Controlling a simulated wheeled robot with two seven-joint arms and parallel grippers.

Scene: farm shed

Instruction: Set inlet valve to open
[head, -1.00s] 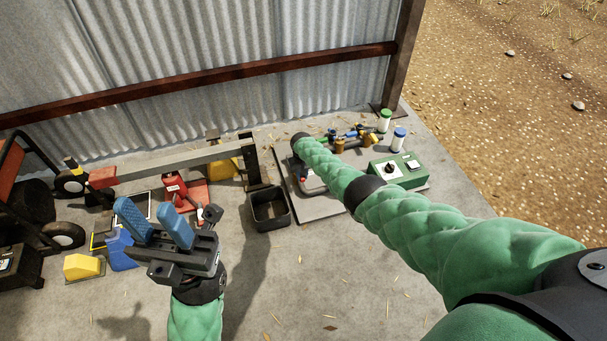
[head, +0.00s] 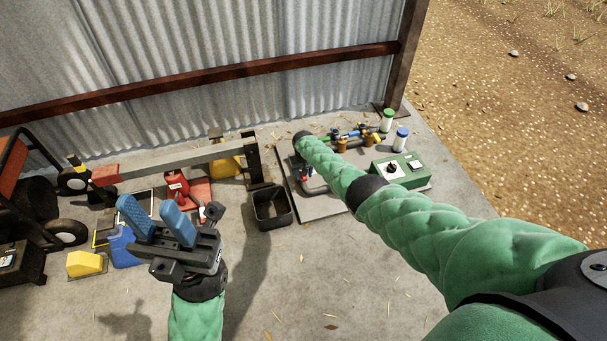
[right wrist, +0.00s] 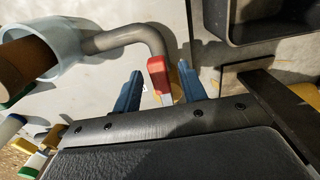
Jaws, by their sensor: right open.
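My right gripper (right wrist: 158,90) shows in the right wrist view with its two blue fingers apart. A bent grey pipe (right wrist: 130,36) runs beside the handle to a pale round collar (right wrist: 62,38). In the head view my right forearm hides that gripper and part of the pipework board (head: 318,208). A small red part (head: 304,172) shows just left of the arm. My left gripper (head: 157,218) is open and empty above the floor.
A black open bin (head: 272,209) stands left of the board; a green control box (head: 399,170) sits right of my arm. Green-capped (head: 387,121) and blue-capped (head: 401,139) containers stand behind. A red jack (head: 176,186) and a beam are at left.

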